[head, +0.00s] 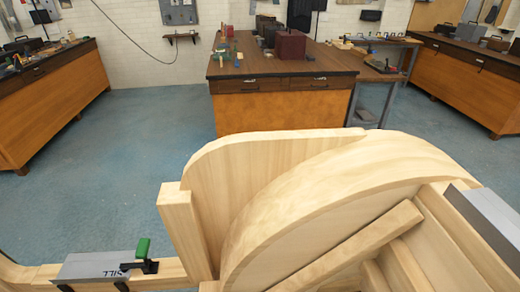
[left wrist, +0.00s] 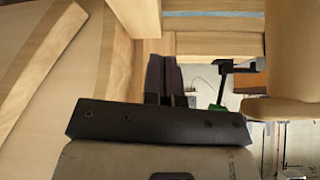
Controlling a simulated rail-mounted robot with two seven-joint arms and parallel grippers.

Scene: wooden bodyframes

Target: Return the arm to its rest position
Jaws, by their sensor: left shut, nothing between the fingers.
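My left gripper (left wrist: 164,68) shows in the left wrist view, its dark fingers together beyond a black palm bar, with nothing between them. It is close to the pale wooden bodyframe (left wrist: 120,50), whose beams surround it; I cannot tell whether it touches any of them. The head view shows the bodyframe (head: 270,165) with a curved wheel-arch panel, but neither gripper. My right gripper is in neither view.
A green-handled toggle clamp (head: 142,249) and a grey plate (head: 95,265) marked SILL sit on the lower left beam. Another grey plate (head: 495,215) is at the right. Workbenches (head: 280,105) stand behind. Blue floor (head: 130,135) is clear at left.

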